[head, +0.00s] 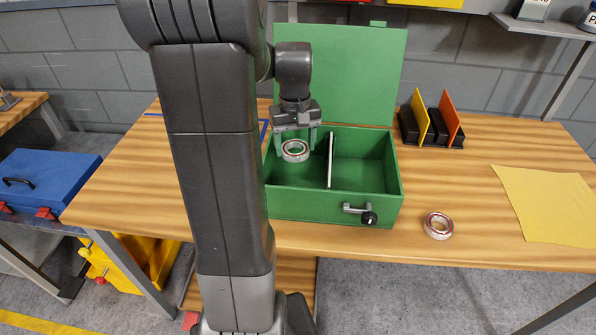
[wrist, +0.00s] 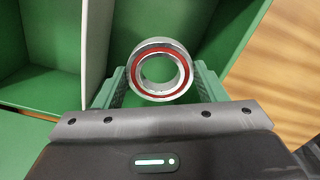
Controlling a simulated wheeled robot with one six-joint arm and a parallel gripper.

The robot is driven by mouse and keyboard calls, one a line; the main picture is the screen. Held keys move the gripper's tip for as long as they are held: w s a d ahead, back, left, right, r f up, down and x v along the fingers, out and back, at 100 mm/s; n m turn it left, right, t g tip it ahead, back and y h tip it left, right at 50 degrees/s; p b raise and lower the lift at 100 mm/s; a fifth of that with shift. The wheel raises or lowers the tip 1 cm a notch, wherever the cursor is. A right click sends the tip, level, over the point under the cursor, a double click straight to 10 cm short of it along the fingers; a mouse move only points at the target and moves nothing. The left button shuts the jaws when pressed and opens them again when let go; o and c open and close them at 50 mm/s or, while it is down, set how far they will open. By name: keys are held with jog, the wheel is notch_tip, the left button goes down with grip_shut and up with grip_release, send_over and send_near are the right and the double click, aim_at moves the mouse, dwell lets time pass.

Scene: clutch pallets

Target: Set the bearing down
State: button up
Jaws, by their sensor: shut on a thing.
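My gripper (head: 297,140) is shut on a bearing (head: 295,157), a silver ring with a red inner band. It holds this bearing over the left compartment of the open green box (head: 330,212). In the wrist view the held bearing (wrist: 160,96) sits between the two green fingers, with its round face towards the camera. A gap to the compartment floor shows below it, though its height is hard to judge. A second bearing (head: 438,225) lies flat on the wooden table, right of the box.
A white divider (head: 331,160) splits the box; the right compartment looks empty. The green lid (head: 345,75) stands open behind. A black rack (head: 431,132) with yellow and orange plates stands at the back right. A yellow sheet (head: 548,203) lies on the table's right.

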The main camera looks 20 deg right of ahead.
aim_at(295, 182)
notch_tip(295, 182, down, 10)
jog(key=shift+f, duration=0.2)
jog(key=shift+f, duration=0.1)
dwell(0.3)
jog(key=o, duration=1.2)
notch_tip(295, 182, up, 12)
jog(key=shift+r, duration=0.1)
